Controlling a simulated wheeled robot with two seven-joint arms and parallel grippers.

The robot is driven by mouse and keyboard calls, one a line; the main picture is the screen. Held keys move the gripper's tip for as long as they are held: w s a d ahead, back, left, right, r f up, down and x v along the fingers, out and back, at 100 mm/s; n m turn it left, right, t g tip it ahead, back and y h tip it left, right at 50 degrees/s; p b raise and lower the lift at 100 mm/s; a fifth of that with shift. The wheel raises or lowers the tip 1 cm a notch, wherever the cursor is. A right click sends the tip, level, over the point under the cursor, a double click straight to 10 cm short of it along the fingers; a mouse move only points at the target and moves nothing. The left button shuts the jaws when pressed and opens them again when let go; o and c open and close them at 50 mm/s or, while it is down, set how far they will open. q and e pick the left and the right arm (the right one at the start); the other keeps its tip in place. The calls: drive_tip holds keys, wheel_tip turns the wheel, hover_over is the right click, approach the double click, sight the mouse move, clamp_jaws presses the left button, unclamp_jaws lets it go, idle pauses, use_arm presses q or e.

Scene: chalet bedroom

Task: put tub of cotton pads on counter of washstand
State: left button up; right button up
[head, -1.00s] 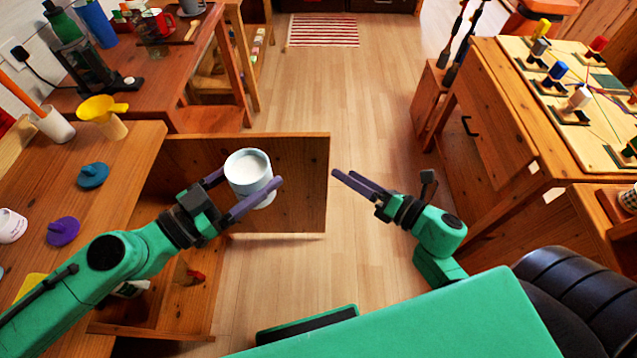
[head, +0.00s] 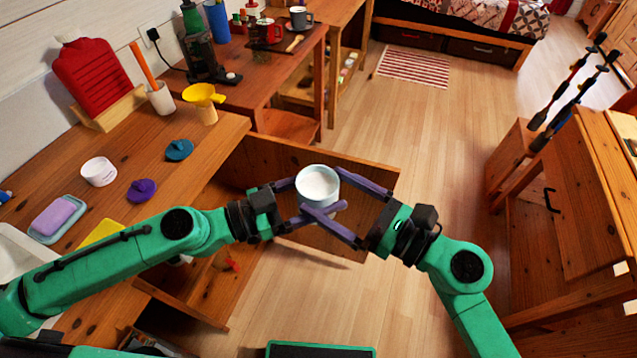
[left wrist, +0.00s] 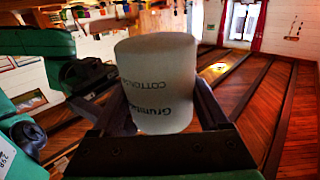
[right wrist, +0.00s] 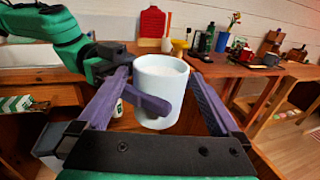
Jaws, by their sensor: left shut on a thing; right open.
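The tub of cotton pads (head: 318,184) is a white, open-topped cylinder. My left gripper (head: 315,198) is shut on it from the left and holds it up in front of an open wooden door. In the left wrist view the tub (left wrist: 157,85) shows upside-down lettering. My right gripper (head: 345,205) is open, its fingers on either side of the tub, coming from the right. In the right wrist view the tub (right wrist: 160,88) stands between the open fingers with a left finger across its front. Whether the right fingers touch it I cannot tell. The washstand counter (head: 130,215) is at the left.
On the counter are a white round tub (head: 99,171), teal (head: 179,150) and purple (head: 141,190) lidlike things, a soap dish (head: 58,217) and a yellow funnel (head: 204,97). The open door (head: 370,180) is just behind the grippers. Bare counter lies between these things.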

sight(302, 178)
drive_tip(key=x, duration=0.3)
drive_tip(key=shift+w+a, duration=0.1)
drive_tip(key=shift+a, duration=0.1)
drive_tip(key=c, duration=1.2)
use_arm(q)
drive_tip(key=o, duration=1.5)
drive_tip(key=shift+c, duration=0.2)
use_arm(e)
drive_tip(key=shift+c, duration=1.2)
